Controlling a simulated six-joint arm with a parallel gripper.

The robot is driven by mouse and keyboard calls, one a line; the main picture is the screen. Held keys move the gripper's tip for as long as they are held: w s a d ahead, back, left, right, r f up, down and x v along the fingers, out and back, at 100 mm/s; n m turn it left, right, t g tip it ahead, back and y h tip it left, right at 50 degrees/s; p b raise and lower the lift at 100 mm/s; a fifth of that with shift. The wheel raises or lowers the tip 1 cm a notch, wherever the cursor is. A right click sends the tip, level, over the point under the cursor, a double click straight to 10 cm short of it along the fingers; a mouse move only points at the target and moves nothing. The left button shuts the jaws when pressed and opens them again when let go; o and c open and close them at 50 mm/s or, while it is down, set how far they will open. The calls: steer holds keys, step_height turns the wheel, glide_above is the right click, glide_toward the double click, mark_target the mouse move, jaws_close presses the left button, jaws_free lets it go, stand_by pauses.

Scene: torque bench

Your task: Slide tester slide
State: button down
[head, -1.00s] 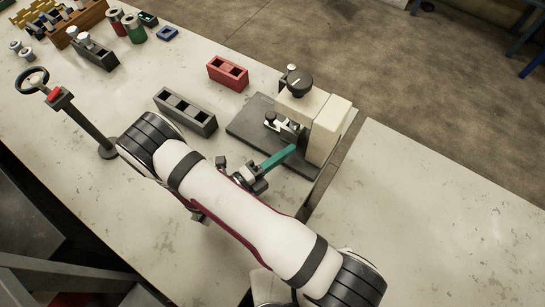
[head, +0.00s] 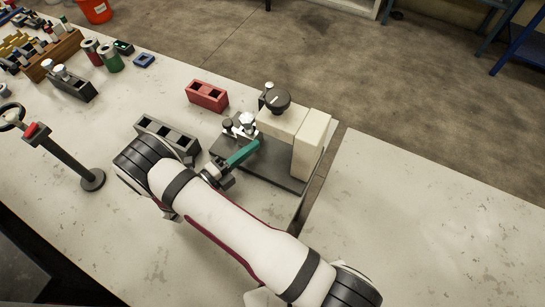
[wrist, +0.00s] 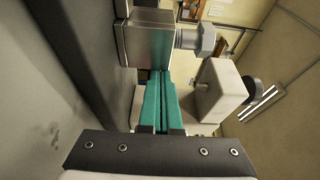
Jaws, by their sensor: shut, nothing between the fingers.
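The tester (head: 308,140) is a cream body with a black dial on top, standing on a dark base plate. Its slide (head: 238,127), a small metal block with round knobs, stands to the left of the body. My gripper (head: 256,146) has teal fingers, shut and empty, with the tips just in front of the slide. In the wrist view the shut fingers (wrist: 162,78) reach up to the grey metal block of the slide (wrist: 150,40). I cannot tell whether they touch it. The slide's lower part is partly hidden behind the fingers.
A red block with square openings (head: 207,96) lies behind, and a grey one (head: 167,135) lies left, partly behind my arm. A post with a red part (head: 70,155) stands further left. The bench is clear at front right, past a gap.

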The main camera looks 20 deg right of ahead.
mark_target(241, 137)
steer(key=shift+w+a, duration=1.55)
steer(key=shift+w, duration=0.05)
steer(key=shift+a, duration=0.15)
steer(key=v, duration=0.9)
steer(key=shift+s+a, duration=0.25)
steer(key=shift+s, duration=0.1)
steer(key=s+d+r+m+g+y, duration=0.3)
steer(key=s+d+r+m+g, duration=0.3)
steer(key=m, duration=0.5)
steer(key=s+d+r+m+g+y, duration=0.4)
steer(key=d+r+m, duration=0.4)
steer(key=m, duration=0.4)
steer(key=s+a+r+m+t+y, duration=0.2)
steer(key=s+m+y, duration=0.9)
steer(key=m, duration=1.2)
steer(key=s+a+r, duration=0.1)
steer(key=s, duration=0.1)
steer(key=shift+s+m, duration=0.4)
